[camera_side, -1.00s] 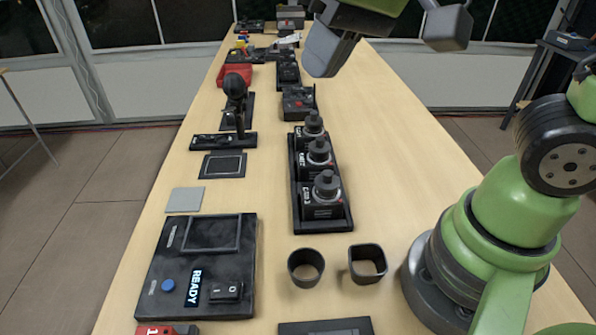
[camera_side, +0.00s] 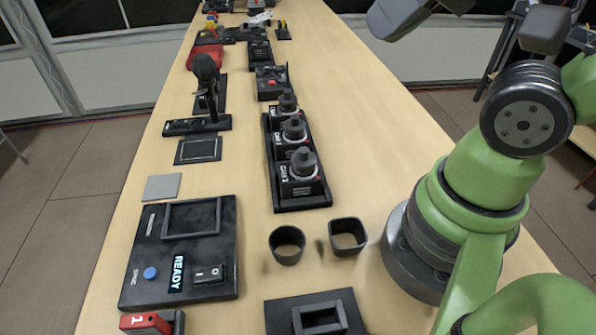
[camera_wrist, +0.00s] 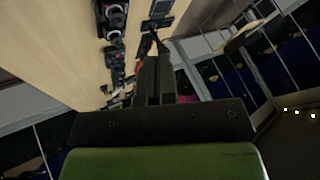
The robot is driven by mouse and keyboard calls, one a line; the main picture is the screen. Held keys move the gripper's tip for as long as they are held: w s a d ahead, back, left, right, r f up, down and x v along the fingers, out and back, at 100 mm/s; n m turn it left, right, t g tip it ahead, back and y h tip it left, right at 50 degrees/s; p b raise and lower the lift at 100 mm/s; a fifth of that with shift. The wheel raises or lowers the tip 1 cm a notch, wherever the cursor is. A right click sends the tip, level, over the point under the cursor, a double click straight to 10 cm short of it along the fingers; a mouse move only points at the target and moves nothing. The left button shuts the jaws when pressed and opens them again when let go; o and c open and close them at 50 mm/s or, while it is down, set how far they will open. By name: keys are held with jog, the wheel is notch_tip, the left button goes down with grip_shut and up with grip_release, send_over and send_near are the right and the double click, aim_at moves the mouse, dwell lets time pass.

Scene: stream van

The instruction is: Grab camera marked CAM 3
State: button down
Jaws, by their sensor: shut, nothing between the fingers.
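Three dark cameras stand in a row in a long black tray (camera_side: 319,204) in the side view: a far one (camera_side: 288,103), a middle one (camera_side: 294,130) and a near one (camera_side: 303,165). Each has a round lens on top and a small white label on its front. I cannot read the numbers surely. My gripper (camera_side: 398,18) is at the top edge of the side view, raised, well away from the tray. In the wrist view its fingers (camera_wrist: 156,68) are shut with nothing between them. A camera (camera_wrist: 116,14) shows partly at the top of that view.
A round cup (camera_side: 287,246) and a square cup (camera_side: 347,238) stand in front of the tray. A READY panel (camera_side: 215,222) lies at the left. A microphone (camera_side: 205,72) on a stand rises left of the tray. The table is bare to the right of the tray.

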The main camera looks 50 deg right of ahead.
dwell(0.4)
grip_release()
jog(key=shift+w, duration=0.1)
